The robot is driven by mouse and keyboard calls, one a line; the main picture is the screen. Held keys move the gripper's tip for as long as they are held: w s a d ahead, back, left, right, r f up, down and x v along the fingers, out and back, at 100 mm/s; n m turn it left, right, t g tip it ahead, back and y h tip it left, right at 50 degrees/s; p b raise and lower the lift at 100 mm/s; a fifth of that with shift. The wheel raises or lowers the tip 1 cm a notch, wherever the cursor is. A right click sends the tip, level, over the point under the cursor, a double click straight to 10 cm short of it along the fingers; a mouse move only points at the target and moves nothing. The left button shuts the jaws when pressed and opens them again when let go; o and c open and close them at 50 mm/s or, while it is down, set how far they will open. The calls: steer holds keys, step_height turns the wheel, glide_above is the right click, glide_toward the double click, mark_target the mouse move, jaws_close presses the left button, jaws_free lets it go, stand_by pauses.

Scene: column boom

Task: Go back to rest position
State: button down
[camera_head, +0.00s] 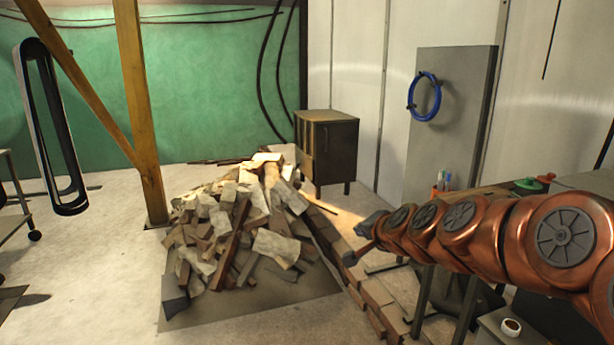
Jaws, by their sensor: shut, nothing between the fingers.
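My copper-coloured arm reaches in from the right edge of the head view.
A wooden post with a brace (140,110) stands left of the pile. A dark cabinet (330,150) is behind it. A row of bricks (375,300) runs along the floor below my gripper. A grey panel (450,120) holds a blue hose (425,78). Left floor is mostly clear.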

steer(key=s+a+n+g+p, duration=0.1)
steer(key=s+n+g+p, duration=0.8)
steer(key=s, duration=1.9)
steer(key=s+d+g+h+p, duration=0.1)
steer(key=s+d+g+p, duration=0.1)
steer(key=s, duration=0.6)
steer(key=s+d+r+g+h+p, duration=0.1)
steer(key=s+d+g+h+p, duration=0.1)
steer(key=s, duration=0.7)
steer(key=d+p, duration=0.1)
steer(key=d, duration=0.1)
steer(key=shift+d+r+g, duration=0.25)
steer(key=shift+d+g, duration=0.05)
steer(key=shift+g, duration=0.1)
